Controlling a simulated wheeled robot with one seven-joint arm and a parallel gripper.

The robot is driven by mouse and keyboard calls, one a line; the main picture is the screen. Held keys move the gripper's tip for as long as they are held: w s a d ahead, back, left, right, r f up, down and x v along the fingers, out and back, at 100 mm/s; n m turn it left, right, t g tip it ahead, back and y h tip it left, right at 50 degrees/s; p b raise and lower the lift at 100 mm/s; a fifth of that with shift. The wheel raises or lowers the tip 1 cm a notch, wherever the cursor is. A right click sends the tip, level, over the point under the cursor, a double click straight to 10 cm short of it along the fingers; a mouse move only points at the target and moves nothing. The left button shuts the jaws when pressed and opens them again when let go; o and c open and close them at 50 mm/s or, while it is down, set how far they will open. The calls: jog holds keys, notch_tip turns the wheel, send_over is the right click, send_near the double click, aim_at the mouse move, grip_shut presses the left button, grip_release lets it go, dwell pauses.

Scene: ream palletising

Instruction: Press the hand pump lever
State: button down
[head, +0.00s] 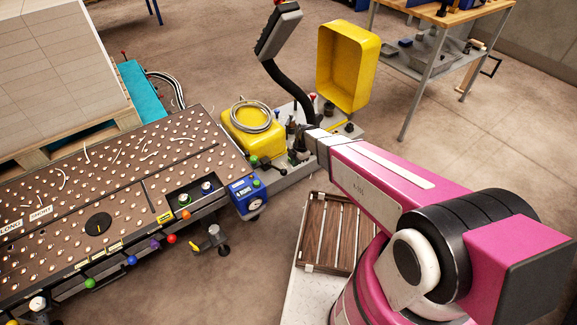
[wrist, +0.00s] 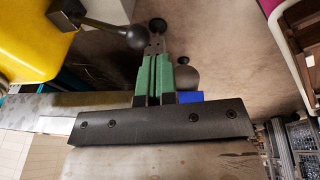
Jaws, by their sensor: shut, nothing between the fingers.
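My gripper (wrist: 155,56) shows in the wrist view with its two green fingers together and nothing between them. A dark ball knob (wrist: 158,25) lies just beyond the fingertips; I cannot tell whether they touch. A black lever with a ball end (wrist: 130,37) reaches from a dark block on the yellow housing (wrist: 25,40), left of the fingertips. A grey ball (wrist: 187,77) is close right of the fingers. I cannot tell for certain which knob belongs to the hand pump lever. In the head view, my arm reaches to the pump unit beside the yellow tank (head: 252,132), where the fingers are hard to make out.
A grey pendant on a curved black neck (head: 279,30) rises just behind my wrist. A yellow open box (head: 349,66) stands behind right. The studded table (head: 120,185) is at left with a blue gauge box (head: 247,194) at its corner. A slatted wooden rack (head: 335,232) lies below my arm.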

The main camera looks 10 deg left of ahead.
jog(key=w+a+r+g+h, duration=0.2)
jog(key=w+a+r+h, duration=0.1)
jog(key=w+a+r, duration=0.3)
jog(key=shift+w+a+r+m+g, duration=0.15)
jog(key=shift+a+r+m+g, duration=0.15)
jog(key=shift+a+r, duration=0.45)
jog(key=shift+d+r, duration=0.1)
jog(key=shift+d, duration=0.1)
send_over(277, 168)
jog(key=s+d, duration=0.2)
jog(key=d, duration=0.2)
notch_tip(277, 168, down, 13)
jog(key=shift+s+f, duration=0.1)
jog(key=shift+s, duration=0.05)
